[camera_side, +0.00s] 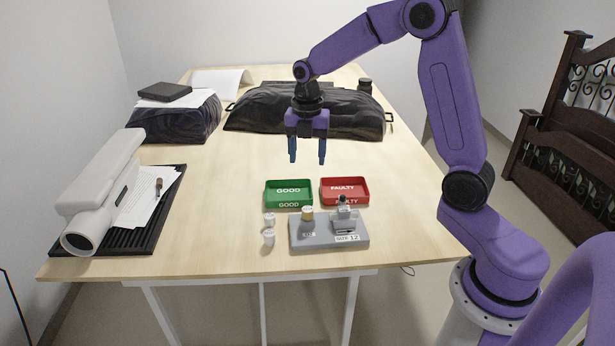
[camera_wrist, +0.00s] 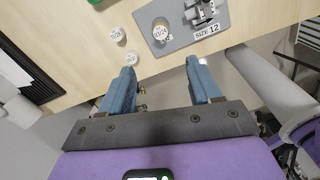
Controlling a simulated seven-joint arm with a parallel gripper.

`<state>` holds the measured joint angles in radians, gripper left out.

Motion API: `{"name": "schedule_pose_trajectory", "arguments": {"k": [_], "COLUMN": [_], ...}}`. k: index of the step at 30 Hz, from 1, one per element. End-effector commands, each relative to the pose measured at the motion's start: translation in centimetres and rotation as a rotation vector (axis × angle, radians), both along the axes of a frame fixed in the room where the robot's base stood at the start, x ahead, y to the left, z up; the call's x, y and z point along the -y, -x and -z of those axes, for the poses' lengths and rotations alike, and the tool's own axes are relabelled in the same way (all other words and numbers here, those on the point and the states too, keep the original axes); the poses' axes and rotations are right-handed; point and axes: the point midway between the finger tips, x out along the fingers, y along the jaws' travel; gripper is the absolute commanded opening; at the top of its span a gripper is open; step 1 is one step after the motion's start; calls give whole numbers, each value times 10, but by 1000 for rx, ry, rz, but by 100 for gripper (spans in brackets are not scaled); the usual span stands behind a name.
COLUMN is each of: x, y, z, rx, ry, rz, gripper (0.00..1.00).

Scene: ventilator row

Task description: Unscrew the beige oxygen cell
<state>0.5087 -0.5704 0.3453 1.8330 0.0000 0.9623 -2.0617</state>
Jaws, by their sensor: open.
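The beige oxygen cell (camera_side: 307,214) stands upright on the left part of a grey block (camera_side: 328,243), with a white labelled top. It also shows in the wrist view (camera_wrist: 160,32), seated in the grey block (camera_wrist: 183,37). My gripper (camera_side: 307,160) is open and empty, with blue fingers pointing down. It hangs well above the table, behind the trays as the side view shows it. In the wrist view my gripper (camera_wrist: 163,76) has its fingers apart with nothing between them. A metal fitting (camera_side: 344,212) stands on the block's right part, near a "SIZE 12" label.
Two white-topped cells (camera_side: 269,228) stand left of the block. A green GOOD tray (camera_side: 289,194) and a red FAULTY tray (camera_side: 344,191) lie behind it. A black bag (camera_side: 300,110) lies farther back. A white device (camera_side: 103,190) and papers lie at left. The table's middle is clear.

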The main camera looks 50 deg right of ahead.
Motion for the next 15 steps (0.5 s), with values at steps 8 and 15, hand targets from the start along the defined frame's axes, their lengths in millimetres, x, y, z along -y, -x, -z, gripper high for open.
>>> {"name": "schedule_pose_trajectory", "arguments": {"k": [8,15], "x": [0,0], "y": [2,2], "z": [41,82], "rx": [-7,-5], "ry": [1,1], "rz": [0,1], "gripper": [63,63]}}
